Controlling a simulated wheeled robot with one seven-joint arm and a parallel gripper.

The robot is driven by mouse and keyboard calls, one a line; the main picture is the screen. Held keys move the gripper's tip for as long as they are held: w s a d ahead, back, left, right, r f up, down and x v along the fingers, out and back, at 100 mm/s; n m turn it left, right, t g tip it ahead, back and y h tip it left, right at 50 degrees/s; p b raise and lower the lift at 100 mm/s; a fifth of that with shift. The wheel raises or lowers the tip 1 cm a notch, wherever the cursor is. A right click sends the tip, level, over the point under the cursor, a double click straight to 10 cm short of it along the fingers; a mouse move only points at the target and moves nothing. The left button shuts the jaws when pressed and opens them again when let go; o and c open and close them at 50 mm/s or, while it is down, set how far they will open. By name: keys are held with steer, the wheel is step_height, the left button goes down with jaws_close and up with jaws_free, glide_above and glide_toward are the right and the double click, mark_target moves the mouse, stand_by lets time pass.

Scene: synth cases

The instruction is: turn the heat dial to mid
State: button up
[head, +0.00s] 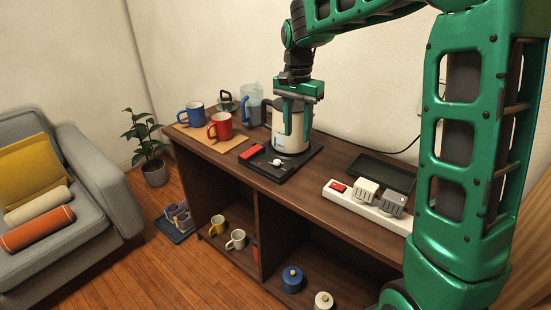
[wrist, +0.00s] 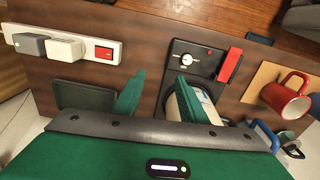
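The heat dial (head: 276,162) is a small white knob on the front of the black kettle base (head: 310,160). It also shows in the wrist view (wrist: 187,61), with small pale marks around it; its setting is too small to read. A white kettle (head: 290,133) stands upright on the base, mostly hidden behind a green finger in the wrist view. My gripper (head: 297,138) is in front of the kettle in the head view, above the base and apart from the dial. Its two green fingers (wrist: 160,76) are spread with nothing held between them.
A red lever or block (head: 252,153) lies beside the dial. Red (head: 220,127) and blue (head: 191,115) mugs stand on a board to the left. A power strip (head: 340,199) with plugs and a dark tray (head: 383,172) are to the right.

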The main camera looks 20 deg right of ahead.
glide_above(277, 161)
steer(key=f, duration=0.1)
steer(key=shift+m, duration=0.3)
step_height(277, 161, down, 11)
steer(key=shift+f, duration=0.1)
jaws_close()
